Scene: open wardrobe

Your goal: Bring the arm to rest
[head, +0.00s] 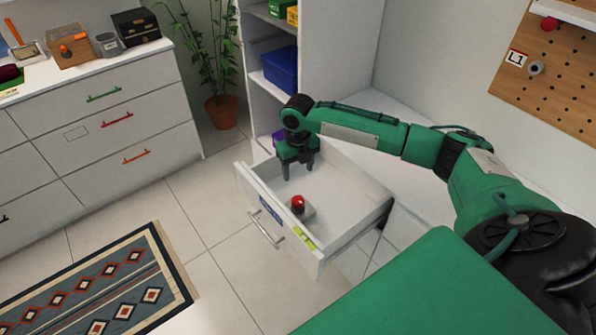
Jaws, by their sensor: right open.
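My right arm reaches in from the right, and its gripper (298,168) points down over an open white drawer (345,208). The gripper is open with nothing between its fingers. A red object on a small pale base (298,204) sits inside the drawer near its front, just below and apart from the gripper. The drawer front carries a metal handle (266,230), a blue label and a yellow-green label. My left gripper is not in view.
Open shelves (268,50) with a blue bin (281,69) stand behind the drawer. A white dresser (100,120) with items on top is at the left. A potted plant (222,112) stands between them. A patterned rug (100,290) lies on the floor. A pegboard (545,80) hangs at the right.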

